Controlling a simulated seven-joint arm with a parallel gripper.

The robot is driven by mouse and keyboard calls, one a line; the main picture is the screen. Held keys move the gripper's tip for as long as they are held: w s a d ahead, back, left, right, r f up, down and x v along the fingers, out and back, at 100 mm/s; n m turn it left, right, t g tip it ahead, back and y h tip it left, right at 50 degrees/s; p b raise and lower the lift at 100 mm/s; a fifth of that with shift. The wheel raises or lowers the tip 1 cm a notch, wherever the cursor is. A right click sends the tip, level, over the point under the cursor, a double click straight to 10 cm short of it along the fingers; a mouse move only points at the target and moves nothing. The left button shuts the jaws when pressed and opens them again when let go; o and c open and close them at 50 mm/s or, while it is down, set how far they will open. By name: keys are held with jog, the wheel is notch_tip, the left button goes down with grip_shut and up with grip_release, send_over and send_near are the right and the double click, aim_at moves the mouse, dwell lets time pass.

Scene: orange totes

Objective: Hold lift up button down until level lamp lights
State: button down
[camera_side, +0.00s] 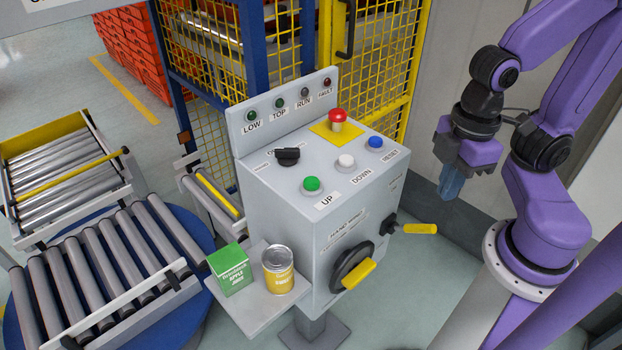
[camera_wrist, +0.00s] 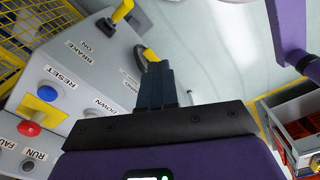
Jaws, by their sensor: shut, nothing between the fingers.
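The green UP button (camera_side: 311,184) is on the sloped top of the grey control box (camera_side: 262,205), beside the white DOWN button (camera_side: 345,161). Indicator lamps LOW (camera_side: 251,115), TOP (camera_side: 279,103), RUN (camera_side: 304,92) and FAULT (camera_side: 327,82) sit on the upright panel; none looks clearly lit. My gripper (camera_side: 451,186) hangs in the air to the right of the box, apart from it, shut and empty. In the wrist view its dark fingers (camera_wrist: 155,86) are together, and the DOWN button (camera_wrist: 90,115) shows while the UP button is hidden.
A red emergency button (camera_side: 337,117), blue RESET button (camera_side: 376,142) and black selector (camera_side: 288,156) share the top. A yellow brake lever (camera_side: 420,228) and hand-wind handle (camera_side: 358,273) stick out. A green carton (camera_side: 231,268) and yellow can (camera_side: 278,270) stand on the side shelf.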

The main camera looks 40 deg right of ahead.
dwell(0.8)
notch_tip(320, 180, up, 8)
jog(key=m+t+y, duration=0.4)
jog(key=m+y, duration=0.4)
send_over(317, 179)
jog(key=shift+f, duration=4.4)
jog(key=shift+f, duration=0.2)
jog(key=shift+f, duration=0.25)
